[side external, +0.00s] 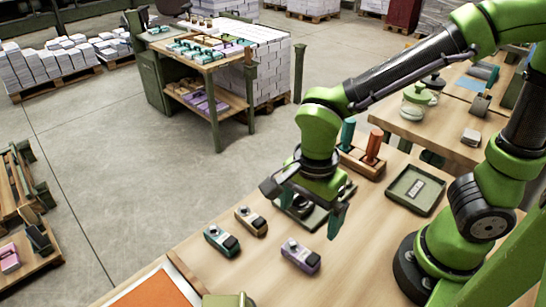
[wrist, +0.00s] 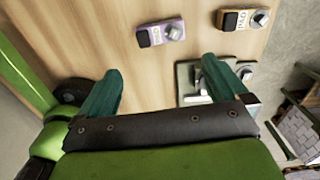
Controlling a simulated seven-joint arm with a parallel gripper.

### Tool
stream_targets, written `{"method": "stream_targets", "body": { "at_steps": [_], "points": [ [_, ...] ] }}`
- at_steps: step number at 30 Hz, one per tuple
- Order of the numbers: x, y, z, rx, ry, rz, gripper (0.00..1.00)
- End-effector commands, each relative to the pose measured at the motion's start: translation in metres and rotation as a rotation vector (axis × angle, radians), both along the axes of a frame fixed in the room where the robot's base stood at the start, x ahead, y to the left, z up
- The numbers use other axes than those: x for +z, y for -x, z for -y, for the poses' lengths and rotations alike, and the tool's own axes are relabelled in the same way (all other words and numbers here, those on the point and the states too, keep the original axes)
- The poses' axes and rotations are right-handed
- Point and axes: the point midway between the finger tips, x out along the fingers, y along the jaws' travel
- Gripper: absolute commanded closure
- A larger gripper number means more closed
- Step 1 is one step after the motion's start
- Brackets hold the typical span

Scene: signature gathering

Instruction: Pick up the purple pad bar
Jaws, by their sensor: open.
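The purple pad bar (side external: 300,256) lies flat on the wooden table, with a dark block at one end and a metal knob at the other. It also shows near the top of the wrist view (wrist: 161,33), lying beyond the fingertips. My gripper (side external: 312,208) is above the table, behind the purple bar in the side view, with its teal fingers spread. In the wrist view the open, empty fingers (wrist: 160,75) are apart from the bar.
A tan pad bar (side external: 250,221) and a teal pad bar (side external: 221,241) lie to the left. A grey-green plate (wrist: 187,78) sits partly under my right finger in the wrist view. A wooden holder (side external: 358,164) and a green tray (side external: 416,191) stand behind. An orange panel (side external: 152,291) is at the front.

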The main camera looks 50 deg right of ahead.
Motion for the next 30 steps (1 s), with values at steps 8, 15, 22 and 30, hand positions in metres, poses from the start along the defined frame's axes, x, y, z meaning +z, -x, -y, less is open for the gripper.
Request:
{"method": "stream_targets", "body": {
  "at_steps": [8,15,22,30],
  "points": [
    [-0.055,0.001,0.0,0.001,0.002,-0.004,0.0],
    [-0.072,0.0,-0.001,0.001,0.001,-0.002,0.0],
    [-0.104,-0.001,-0.008,0.002,0.002,-0.005,0.0],
    [-0.12,-0.002,-0.008,0.001,-0.001,0.001,0.0]
  ]
}}
